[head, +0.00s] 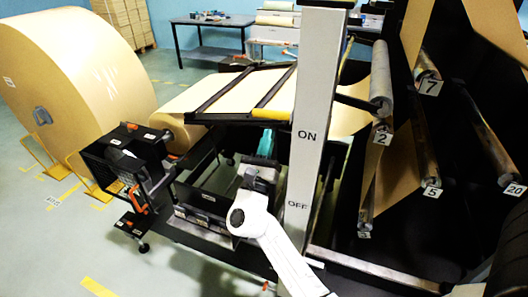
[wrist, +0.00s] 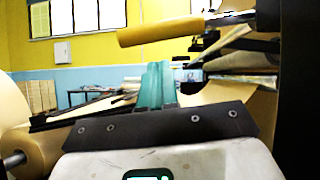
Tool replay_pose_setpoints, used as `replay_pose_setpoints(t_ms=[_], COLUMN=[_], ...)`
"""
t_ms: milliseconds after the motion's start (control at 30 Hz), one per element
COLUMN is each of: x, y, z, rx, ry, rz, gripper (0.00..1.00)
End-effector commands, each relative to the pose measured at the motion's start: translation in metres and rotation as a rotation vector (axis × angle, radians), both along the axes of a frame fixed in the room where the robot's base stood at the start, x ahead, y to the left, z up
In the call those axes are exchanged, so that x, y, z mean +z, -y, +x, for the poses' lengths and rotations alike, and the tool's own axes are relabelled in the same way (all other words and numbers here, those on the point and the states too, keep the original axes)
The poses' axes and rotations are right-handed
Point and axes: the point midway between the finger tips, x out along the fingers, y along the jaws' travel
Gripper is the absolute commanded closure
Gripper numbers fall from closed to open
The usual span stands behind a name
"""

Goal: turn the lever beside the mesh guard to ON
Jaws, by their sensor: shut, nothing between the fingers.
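A grey upright post (head: 314,70) carries the labels ON above and OFF below. A yellow grip (head: 270,113) sticks out to the left of the post near the ON label; it looks like the lever's handle. I cannot make out the mesh guard clearly. The lever's pivot is hidden.
A large kraft roll (head: 75,75) stands at the left on yellow stands. Black machine frames (head: 125,160) stand left of my arm. Numbered rollers (head: 425,150) and hanging paper fill the right. A table (head: 210,25) stands at the back. Open floor lies at front left.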

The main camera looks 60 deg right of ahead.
Motion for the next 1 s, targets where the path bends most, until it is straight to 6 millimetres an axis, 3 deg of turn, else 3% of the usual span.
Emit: replay_pose_setpoints(t_ms=[33,200,733,1000], x=[0.011,0.021,0.024,0.04], y=[0.001,0.004,0.004,0.003], z=[0.001,0.003,0.005,0.01], rx=[0.0,0.0,0.0,-0.002], ry=[0.001,0.0,0.023,0.149], rz=[0.0,0.001,0.002,0.021], gripper=[1.0,1.0,1.0,1.0])
